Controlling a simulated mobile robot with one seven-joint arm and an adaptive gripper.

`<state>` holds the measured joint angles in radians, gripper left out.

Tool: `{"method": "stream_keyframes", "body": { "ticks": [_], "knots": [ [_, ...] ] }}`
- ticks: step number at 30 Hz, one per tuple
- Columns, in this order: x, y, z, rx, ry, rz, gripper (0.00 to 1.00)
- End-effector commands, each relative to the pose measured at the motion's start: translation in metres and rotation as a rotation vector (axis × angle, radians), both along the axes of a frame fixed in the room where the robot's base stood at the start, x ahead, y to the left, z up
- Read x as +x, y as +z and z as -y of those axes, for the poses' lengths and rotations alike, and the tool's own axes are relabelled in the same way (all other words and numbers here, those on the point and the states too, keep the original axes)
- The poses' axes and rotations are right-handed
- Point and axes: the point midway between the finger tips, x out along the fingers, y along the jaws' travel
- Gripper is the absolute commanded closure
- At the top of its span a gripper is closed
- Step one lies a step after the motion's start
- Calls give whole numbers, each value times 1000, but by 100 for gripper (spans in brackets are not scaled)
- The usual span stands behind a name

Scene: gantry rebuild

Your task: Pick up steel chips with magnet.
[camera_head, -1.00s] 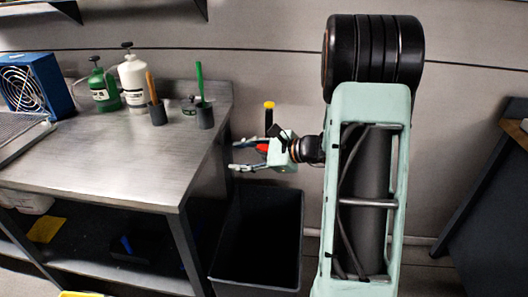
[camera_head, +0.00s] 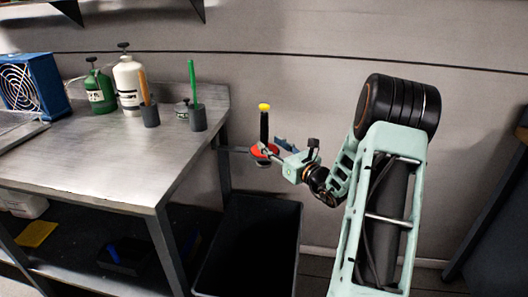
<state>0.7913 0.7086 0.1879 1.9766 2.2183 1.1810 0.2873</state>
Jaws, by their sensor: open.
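The magnet tool (camera_head: 264,127) has a black upright handle, a yellow top and a red round base. It is above the black bin, just off the right side of the steel bench. My gripper (camera_head: 262,150) is open at the tool's base, with finger parts showing close around the red part. I cannot tell whether the fingers touch it or what supports the tool. No steel chips can be made out in this view.
The black open bin (camera_head: 291,250) stands on the floor right of the bench (camera_head: 100,165). Bottles (camera_head: 130,84), two dark cups with sticks (camera_head: 198,118) and a blue fan (camera_head: 34,86) stand along the bench's back. The bench's front is clear.

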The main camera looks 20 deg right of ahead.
Motion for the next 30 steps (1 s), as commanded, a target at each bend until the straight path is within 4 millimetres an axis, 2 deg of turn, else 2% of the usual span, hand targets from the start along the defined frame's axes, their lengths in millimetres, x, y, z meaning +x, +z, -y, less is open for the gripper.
{"method": "stream_keyframes", "body": {
  "ticks": [12,20,30],
  "knots": [
    [50,-7,-5,-1,2,-1,59],
    [53,-6,-5,-1,1,-1,59],
    [53,-6,-6,-2,1,-1,95]
  ]
}}
